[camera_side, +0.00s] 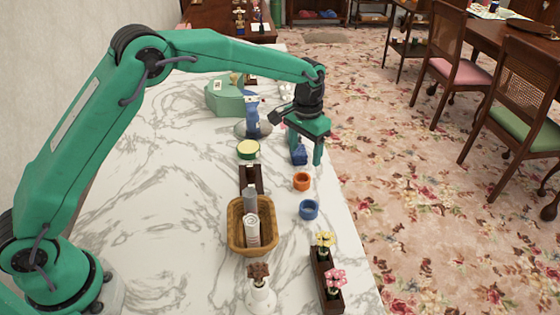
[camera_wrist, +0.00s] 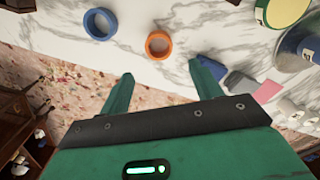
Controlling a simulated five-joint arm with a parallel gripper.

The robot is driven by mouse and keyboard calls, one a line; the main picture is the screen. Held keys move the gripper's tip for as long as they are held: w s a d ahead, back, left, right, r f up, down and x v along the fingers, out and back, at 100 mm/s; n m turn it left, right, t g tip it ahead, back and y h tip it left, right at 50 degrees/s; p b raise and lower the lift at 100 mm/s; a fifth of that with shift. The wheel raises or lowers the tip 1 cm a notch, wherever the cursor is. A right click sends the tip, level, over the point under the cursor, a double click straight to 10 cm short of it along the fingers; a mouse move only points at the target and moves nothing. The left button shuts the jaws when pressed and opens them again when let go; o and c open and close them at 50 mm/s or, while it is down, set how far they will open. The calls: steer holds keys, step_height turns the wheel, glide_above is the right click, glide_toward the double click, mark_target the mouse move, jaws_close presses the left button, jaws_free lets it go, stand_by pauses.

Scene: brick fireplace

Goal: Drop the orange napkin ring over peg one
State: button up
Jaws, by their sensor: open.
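The orange napkin ring (camera_side: 302,186) lies flat on the marble top near its right edge. It also shows in the wrist view (camera_wrist: 166,53), just beyond the fingertips and between their lines. My gripper (camera_side: 306,154) is open and empty, above the counter and a little farther back than the ring. Its two fingers show apart in the wrist view (camera_wrist: 161,80). A dark wooden stand (camera_side: 323,272) at the front right bears a yellow flower and a pink flower. I cannot make out which part is peg one.
A blue ring (camera_side: 308,214) lies in front of the orange one. A dark blue object (camera_side: 299,154) stands close by my fingers. A wicker basket (camera_side: 235,236) with canisters, a yellow-topped tin (camera_side: 248,150) and a white vase (camera_side: 261,299) are to the left. The marble's left side is clear.

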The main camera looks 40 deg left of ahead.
steer(key=shift+f, duration=4.2)
steer(key=c, duration=1)
steer(key=shift+c, duration=0.2)
steer(key=shift+r, duration=0.15)
steer(key=shift+r, duration=0.6)
steer(key=r, duration=0.3)
steer(key=shift+s+d+r, duration=0.1)
steer(key=shift+s+d, duration=0.2)
steer(key=shift+d, duration=0.05)
steer(key=s+d+r, duration=0.6)
steer(key=s+d, duration=0.1)
steer(key=shift+s+d+r, duration=0.15)
steer(key=shift+s+d, duration=0.15)
steer(key=shift+s, duration=0.1)
